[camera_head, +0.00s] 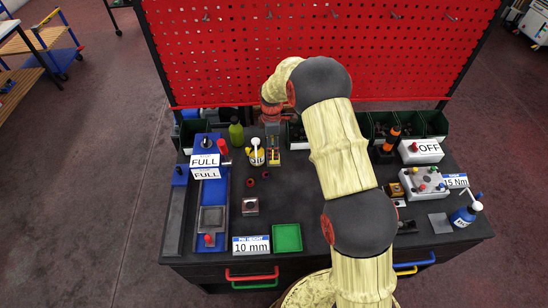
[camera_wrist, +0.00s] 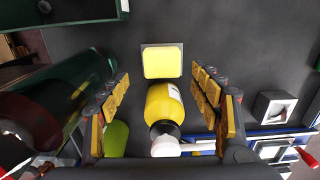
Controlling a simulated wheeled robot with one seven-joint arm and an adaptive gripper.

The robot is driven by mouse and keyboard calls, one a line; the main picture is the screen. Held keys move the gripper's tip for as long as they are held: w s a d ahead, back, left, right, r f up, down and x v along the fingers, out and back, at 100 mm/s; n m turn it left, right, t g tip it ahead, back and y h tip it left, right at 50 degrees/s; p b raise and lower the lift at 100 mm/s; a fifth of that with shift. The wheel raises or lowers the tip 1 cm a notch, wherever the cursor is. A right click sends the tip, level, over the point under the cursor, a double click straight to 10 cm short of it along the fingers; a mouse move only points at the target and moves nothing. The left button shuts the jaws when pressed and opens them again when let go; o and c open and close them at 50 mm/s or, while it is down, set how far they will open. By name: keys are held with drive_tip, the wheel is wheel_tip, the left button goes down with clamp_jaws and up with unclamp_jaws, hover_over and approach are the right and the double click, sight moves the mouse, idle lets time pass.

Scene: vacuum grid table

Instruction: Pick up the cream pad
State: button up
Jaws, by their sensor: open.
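The cream pad looks pale yellow in the wrist view (camera_wrist: 162,60). It is a rounded square on a slightly larger grey base, lying on the dark tabletop. My gripper (camera_wrist: 161,84) is open, its yellow padded fingers spread left and right below the pad in the picture. A yellow bottle (camera_wrist: 164,103) with a black collar and white tip lies in the view between the fingers, just below the pad. Nothing is held. In the head view my gripper (camera_head: 272,151) points down near the back of the table, beside the yellow bottle (camera_head: 257,155). I cannot make out the pad there.
A green bottle (camera_head: 236,132) stands left of my gripper. Dark bins (camera_head: 380,123) line the back below the red perforated board (camera_head: 240,55). A blue fixture (camera_head: 213,190) is at left, a green tray (camera_head: 287,238) in front. My arm covers the table's middle right.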

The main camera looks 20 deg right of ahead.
drive_tip(key=f, duration=0.5)
drive_tip(key=shift+s+d+f, duration=0.15)
drive_tip(key=shift+s+d, duration=0.1)
drive_tip(key=shift+d, duration=0.1)
drive_tip(key=c, duration=0.3)
drive_tip(key=c, duration=0.9)
drive_tip(key=shift+c, duration=0.2)
